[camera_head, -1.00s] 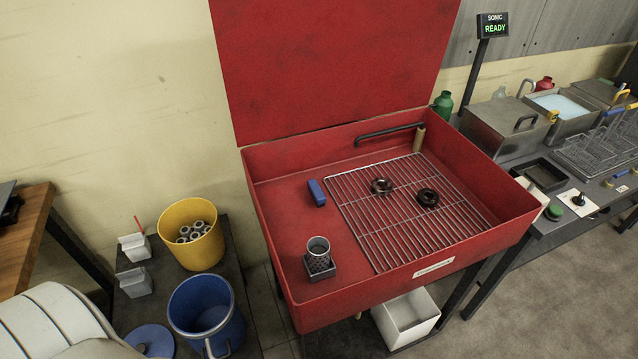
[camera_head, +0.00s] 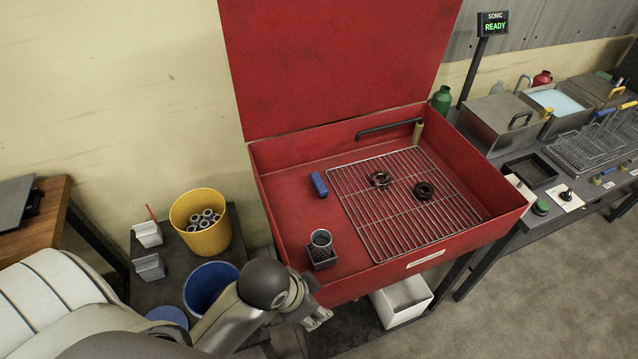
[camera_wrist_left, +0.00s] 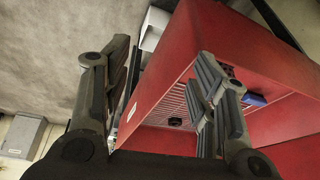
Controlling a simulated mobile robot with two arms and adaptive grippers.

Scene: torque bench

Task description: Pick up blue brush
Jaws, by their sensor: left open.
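The blue brush (camera_head: 319,185) lies on the floor of the red wash basin (camera_head: 285,215), left of the wire grate. In the left wrist view the blue brush (camera_wrist_left: 254,99) shows at the right, partly behind a finger. My left gripper (camera_head: 316,318) is low in front of the basin's front left corner, outside it and well apart from the brush. In the left wrist view my left gripper (camera_wrist_left: 160,85) has its fingers spread wide with nothing between them. My right gripper is not in view.
A mesh cup (camera_head: 321,246) stands in the basin's front left, between my gripper and the brush. Two dark rings (camera_head: 381,179) lie on the wire grate (camera_head: 400,215). Yellow (camera_head: 205,235) and blue (camera_head: 208,285) buckets stand at left. The basin's front wall (camera_head: 440,255) stands high.

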